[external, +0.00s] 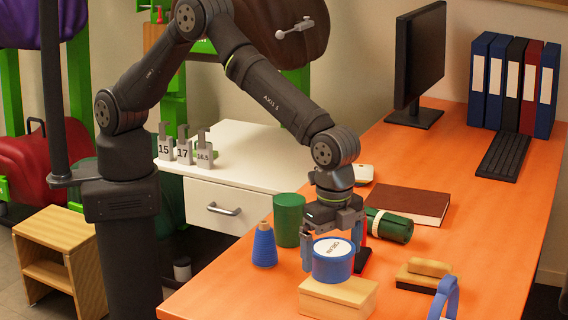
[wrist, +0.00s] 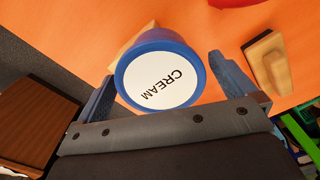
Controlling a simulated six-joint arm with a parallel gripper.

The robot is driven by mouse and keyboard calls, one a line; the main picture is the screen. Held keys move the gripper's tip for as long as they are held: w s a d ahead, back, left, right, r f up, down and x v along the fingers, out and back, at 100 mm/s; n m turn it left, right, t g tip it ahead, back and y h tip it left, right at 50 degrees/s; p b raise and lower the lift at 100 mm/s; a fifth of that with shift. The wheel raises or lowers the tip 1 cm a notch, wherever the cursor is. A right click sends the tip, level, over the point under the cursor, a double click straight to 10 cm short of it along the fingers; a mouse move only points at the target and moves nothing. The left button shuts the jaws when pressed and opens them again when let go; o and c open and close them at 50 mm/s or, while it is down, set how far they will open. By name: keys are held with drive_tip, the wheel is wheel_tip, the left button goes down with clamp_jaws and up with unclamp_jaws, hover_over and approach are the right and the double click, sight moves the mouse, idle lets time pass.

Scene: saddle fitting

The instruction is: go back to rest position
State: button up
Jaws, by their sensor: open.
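My gripper (external: 333,250) is low over the front of the orange table, pointing down. In the wrist view my gripper (wrist: 165,85) has its two fingers apart, one on each side of a blue tin (wrist: 160,75) with a white lid reading CREAM. In the external view the blue tin (external: 333,268) sits on a light wooden block (external: 338,298), upright. The fingers stand beside the tin; a gap shows at the right finger, and I cannot tell whether the left one touches it.
A blue thread cone (external: 264,246) and a green cylinder (external: 289,220) stand left of my gripper. A green roll (external: 389,225), a brown book (external: 408,204) and a wooden brush (external: 427,273) lie to the right. A monitor (external: 418,60) stands behind. Numbered holders (external: 184,150) stand on the white cabinet.

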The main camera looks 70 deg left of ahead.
wheel_tip(320, 180, down, 2)
drive_tip(key=shift+f, duration=0.15)
drive_tip(key=r, duration=0.3)
drive_tip(key=s+r, duration=0.1)
drive_tip(key=r, duration=0.1)
drive_tip(key=shift+r, duration=0.2)
drive_tip(key=s+r, duration=1)
drive_tip(key=r, duration=0.2)
drive_tip(key=w+a, duration=0.9)
drive_tip(key=a, duration=0.5)
drive_tip(key=w+a, duration=1)
drive_tip(key=a, duration=0.5)
drive_tip(key=shift+w+a+f, duration=0.2)
drive_tip(key=shift+w+a, duration=0.05)
drive_tip(key=shift+a, duration=0.05)
